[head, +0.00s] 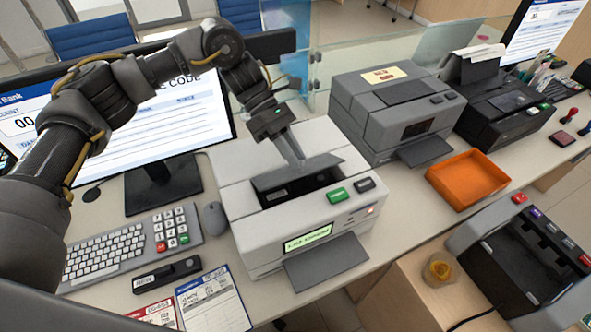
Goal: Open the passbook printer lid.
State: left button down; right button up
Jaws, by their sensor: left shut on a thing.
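The passbook printer (240,218) is a light grey box in the middle of the head view. My right gripper is not in view.
A monitor (140,115), keyboard (115,250) and mouse (215,217) stand left of the printer. A second grey machine (385,110) and an orange tray (468,180) are to the right.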

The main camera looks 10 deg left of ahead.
pick_arm(q)
jog(key=shift+w+a+g+b, duration=0.15)
jog(key=shift+g+b, duration=0.15)
jog(key=shift+b, duration=0.2)
jog(key=c, duration=1.3)
grip_release()
jog(key=b+v, duration=0.1)
jog(key=v, duration=0.6)
jog(key=shift+w+a+b, duration=0.2)
jog(key=shift+a+b, duration=0.05)
jog(key=shift+b, duration=0.05)
jog(key=shift+d+r, duration=0.1)
